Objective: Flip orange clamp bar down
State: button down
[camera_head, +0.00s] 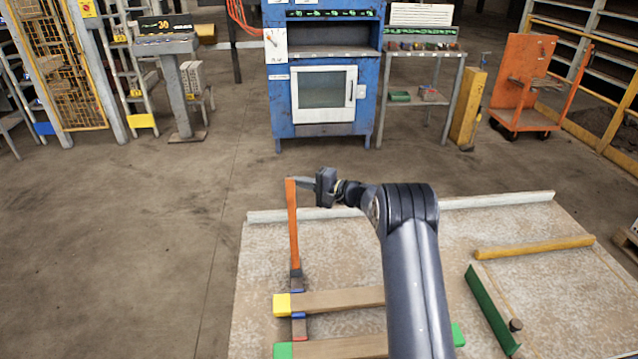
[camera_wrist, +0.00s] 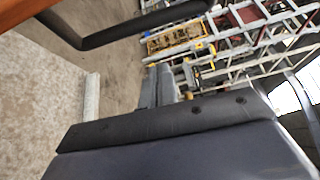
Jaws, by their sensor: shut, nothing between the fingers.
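The orange clamp bar (camera_head: 292,225) stands upright at the left part of the work table, its lower end at a dark hinge (camera_head: 296,272) with blue parts. My gripper (camera_head: 300,183) is at the bar's top end, reaching in from the right with its fingers level. The fingers look shut, and whether they touch the bar is unclear. In the wrist view, an orange-brown edge (camera_wrist: 22,14) of the bar shows in the top left corner beside a dark finger (camera_wrist: 130,27).
Wooden bars with a yellow end block (camera_head: 282,304) and a green end block (camera_head: 283,350) lie below the hinge. A white rail (camera_head: 495,201) edges the table's far side. A yellow bar (camera_head: 535,247) and green rail (camera_head: 490,312) lie right. Floor left of the table is clear.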

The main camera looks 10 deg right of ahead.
jog(key=s, duration=0.2)
jog(key=s+p, duration=0.1)
jog(key=s, duration=0.1)
jog(key=shift+a+r, duration=0.15)
jog(key=shift+a, duration=0.15)
jog(key=shift+s+d+b, duration=0.1)
jog(key=shift+s+b, duration=0.05)
jog(key=shift+b, duration=0.3)
